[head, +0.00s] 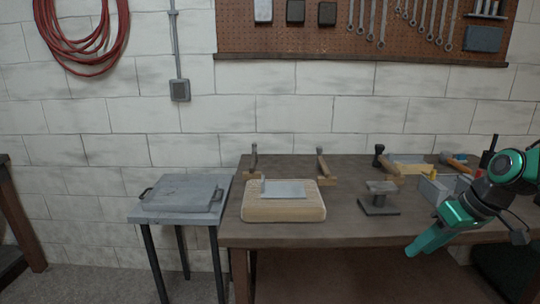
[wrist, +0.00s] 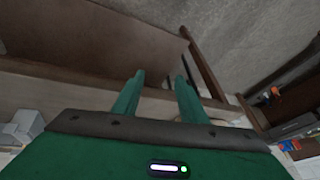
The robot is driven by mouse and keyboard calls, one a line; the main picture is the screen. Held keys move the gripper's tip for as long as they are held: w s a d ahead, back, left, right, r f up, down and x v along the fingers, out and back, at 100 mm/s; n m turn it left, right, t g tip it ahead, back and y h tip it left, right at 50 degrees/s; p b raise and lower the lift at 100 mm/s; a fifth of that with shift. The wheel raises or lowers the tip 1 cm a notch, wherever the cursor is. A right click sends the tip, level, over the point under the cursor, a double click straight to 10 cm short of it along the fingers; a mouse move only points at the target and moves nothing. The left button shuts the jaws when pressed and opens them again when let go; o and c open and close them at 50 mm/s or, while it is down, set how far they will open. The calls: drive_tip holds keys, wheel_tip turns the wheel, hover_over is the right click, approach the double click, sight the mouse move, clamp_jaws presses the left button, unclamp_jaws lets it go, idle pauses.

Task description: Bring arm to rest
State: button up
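My green gripper (head: 415,247) hangs at the right side of the head view, pointing down and to the left at the bench's front edge. In the wrist view its two green fingers (wrist: 158,95) stand apart with nothing between them. My arm enters from the right of the head view and is bent at a green and dark joint. The wooden bench (head: 330,220) lies behind and beside the gripper. Whether the gripper touches the bench edge I cannot tell.
On the bench stand a wooden block with a grey plate (head: 284,189), a small dark stand (head: 379,203), clamps and a grey box (head: 436,188). A side table (head: 172,215) with a lidded grey tray stands left. Floor shows at the lower left.

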drive_tip(key=s+d+f+m+g+h, duration=0.1)
drive_tip(key=s+m, duration=0.3)
drive_tip(key=s, duration=0.7)
drive_tip(key=s+d+m+g+h, duration=0.2)
drive_tip(key=s+m, duration=0.3)
drive_tip(key=s, duration=0.5)
drive_tip(key=shift+s+d+f+m+g, duration=0.3)
drive_tip(key=shift+s+d+f+g, duration=0.1)
drive_tip(key=shift+d, duration=0.35)
